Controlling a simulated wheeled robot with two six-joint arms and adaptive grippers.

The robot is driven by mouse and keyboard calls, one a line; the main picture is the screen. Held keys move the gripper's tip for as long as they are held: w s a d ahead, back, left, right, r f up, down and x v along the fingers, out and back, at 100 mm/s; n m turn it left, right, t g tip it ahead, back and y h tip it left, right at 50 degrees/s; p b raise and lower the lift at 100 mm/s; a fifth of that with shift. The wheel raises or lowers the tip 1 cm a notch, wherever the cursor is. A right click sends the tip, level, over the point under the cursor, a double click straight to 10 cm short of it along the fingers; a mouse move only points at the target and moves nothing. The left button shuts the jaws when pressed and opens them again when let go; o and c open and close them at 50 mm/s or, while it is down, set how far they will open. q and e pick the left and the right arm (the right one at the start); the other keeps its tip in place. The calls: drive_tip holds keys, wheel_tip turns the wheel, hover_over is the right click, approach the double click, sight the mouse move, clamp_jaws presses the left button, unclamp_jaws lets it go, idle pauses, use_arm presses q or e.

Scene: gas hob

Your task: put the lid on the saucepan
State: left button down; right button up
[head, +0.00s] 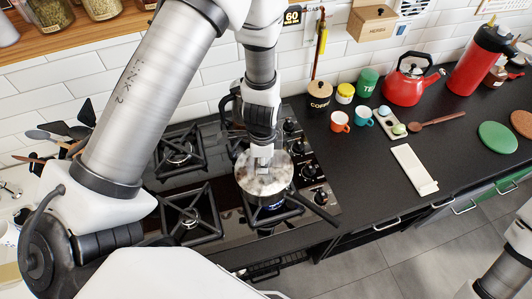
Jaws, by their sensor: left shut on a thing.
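The round, shiny, speckled lid (279,176) shows in the head view over the saucepan, hiding its opening. I cannot tell whether the lid's rim touches the saucepan all round. My right gripper is out of view; only part of that arm shows at the right edge.
The black gas hob (230,222) has empty burners left of the saucepan. On the counter to the right are a coffee jar (319,96), orange cup (340,122), red kettle (406,82), wooden spoon (440,120) and white board (413,169). Utensils (60,137) stand at the left.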

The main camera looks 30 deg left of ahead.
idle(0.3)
use_arm(q)
drive_tip(key=c, duration=0.9)
unclamp_jaws()
drive_tip(key=shift+o, duration=0.2)
drive_tip(key=o, duration=0.4)
drive_tip(key=shift+r, duration=0.1)
drive_tip(key=shift+r+p, duration=2.6)
drive_tip(key=shift+r, duration=0.85)
clamp_jaws()
